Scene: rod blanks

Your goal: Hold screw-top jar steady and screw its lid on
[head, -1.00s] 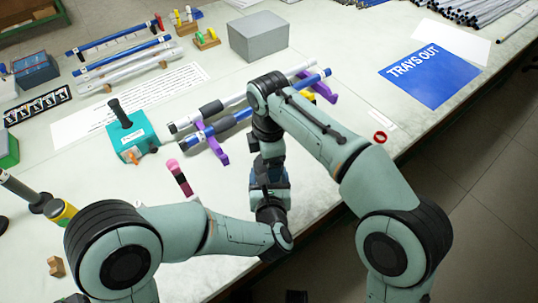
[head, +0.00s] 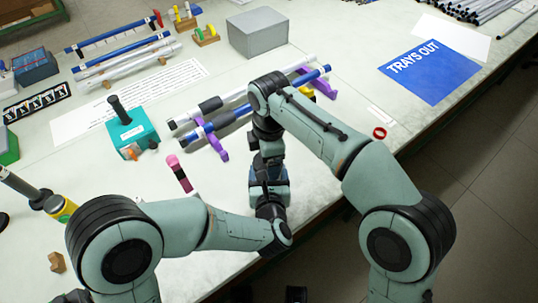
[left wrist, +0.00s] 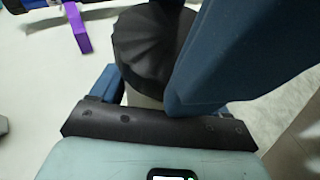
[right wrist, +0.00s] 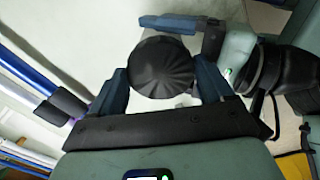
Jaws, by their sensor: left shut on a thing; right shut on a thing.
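The black ribbed lid (right wrist: 160,67) sits between the blue fingers of my right gripper (right wrist: 160,84), which is shut on it. The lid also shows from the side in the left wrist view (left wrist: 152,48), on top of the pale jar (left wrist: 143,98), of which only a small strip shows. My left gripper (left wrist: 140,103) is shut around the jar below the lid; a large blue finger part covers much of that view. In the head view my arms meet near the table's front edge and hide jar and lid. I cannot tell how far the lid is threaded.
Blue and white rods (head: 215,130) lie on purple holders (head: 219,148) just behind my grippers. A teal box (head: 128,137) and a pink-and-black piece (head: 180,174) stand to the left. A blue TRAYS OUT sheet (head: 428,78) and a red ring (head: 379,134) lie at right.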

